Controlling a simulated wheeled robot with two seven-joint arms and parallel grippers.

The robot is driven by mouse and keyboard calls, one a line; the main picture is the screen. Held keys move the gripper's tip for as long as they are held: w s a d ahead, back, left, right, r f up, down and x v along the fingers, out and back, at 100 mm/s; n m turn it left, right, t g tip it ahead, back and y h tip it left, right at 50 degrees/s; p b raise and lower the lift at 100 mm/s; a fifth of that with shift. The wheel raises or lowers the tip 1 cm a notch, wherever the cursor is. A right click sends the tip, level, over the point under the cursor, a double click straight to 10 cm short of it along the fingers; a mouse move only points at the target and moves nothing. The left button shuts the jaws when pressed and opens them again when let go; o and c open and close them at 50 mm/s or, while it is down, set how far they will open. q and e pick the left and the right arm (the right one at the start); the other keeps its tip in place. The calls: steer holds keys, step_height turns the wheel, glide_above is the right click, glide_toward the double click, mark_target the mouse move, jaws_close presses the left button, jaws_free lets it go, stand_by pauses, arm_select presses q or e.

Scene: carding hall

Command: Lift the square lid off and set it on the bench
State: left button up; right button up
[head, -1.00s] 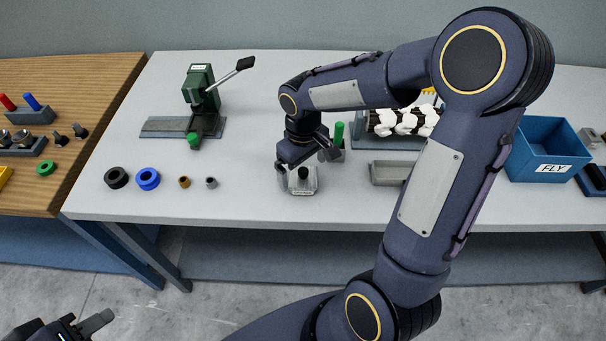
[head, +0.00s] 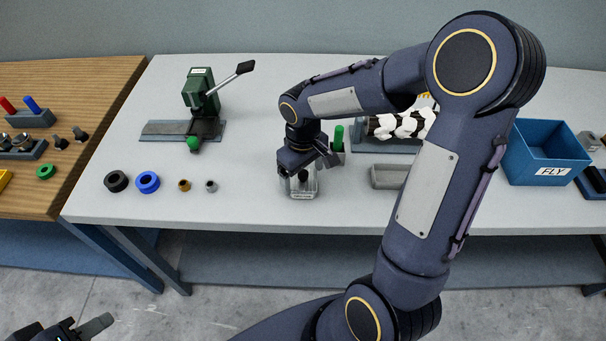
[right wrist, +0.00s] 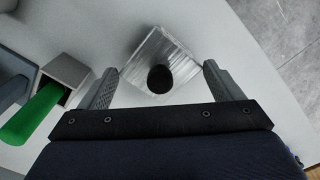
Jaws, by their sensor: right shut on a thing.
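The square lid (right wrist: 148,52) is a grey square plate with a round black knob (right wrist: 160,79) in its middle. My right gripper (head: 304,168) is at the small clear-walled square box (head: 303,194) near the bench's front edge. The gripper partly hides the lid in the head view, and I cannot tell whether there is a gap between lid and box. My left gripper (head: 84,328) is at the lower left, away from the bench and partly out of frame.
The light grey bench (head: 245,205) has free room left of the box. Rings and small bushings (head: 148,182) lie further left. A green-handled block (head: 338,143) stands close behind right, a grey tray (head: 386,177) to the right, and a blue FLY bin (head: 545,158) at far right.

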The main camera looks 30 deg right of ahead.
steer(key=shift+r, duration=0.45)
steer(key=s+a+r, duration=0.3)
steer(key=a+r, duration=0.9)
steer(key=a, duration=0.1)
steer(key=shift+s+a+r, duration=0.15)
steer(key=shift+a+r, duration=0.2)
steer(key=shift+r, duration=0.05)
